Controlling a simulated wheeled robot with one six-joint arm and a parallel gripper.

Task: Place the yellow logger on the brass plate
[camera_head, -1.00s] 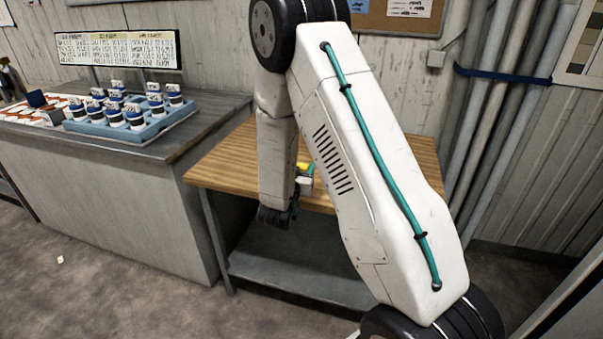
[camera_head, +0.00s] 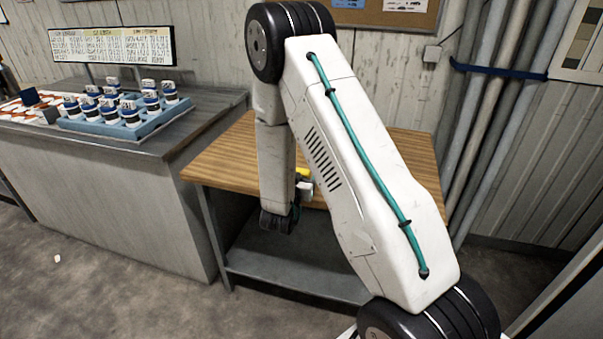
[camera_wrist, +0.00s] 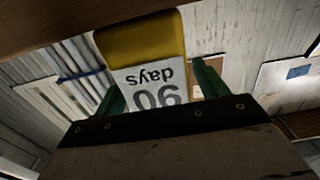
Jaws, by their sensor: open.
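The yellow logger (camera_wrist: 140,42) fills the upper middle of the wrist view, with a white part marked "90 days" upside down. In the head view only a small yellow piece (camera_head: 303,172) shows, by the wooden tabletop, partly behind my arm. My gripper (camera_wrist: 158,82) is open, with one green finger on each side of the logger's white part. I cannot tell whether the fingers touch it. My arm hides most of the gripper in the head view. I cannot make out the brass plate in either view.
The wooden table (camera_head: 228,160) has bare top left of my arm and a grey lower shelf (camera_head: 300,268). A grey counter (camera_head: 95,190) stands to the left, holding a blue tray (camera_head: 165,128) of several white-and-blue containers. Pipes (camera_head: 490,120) run up the wall at right.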

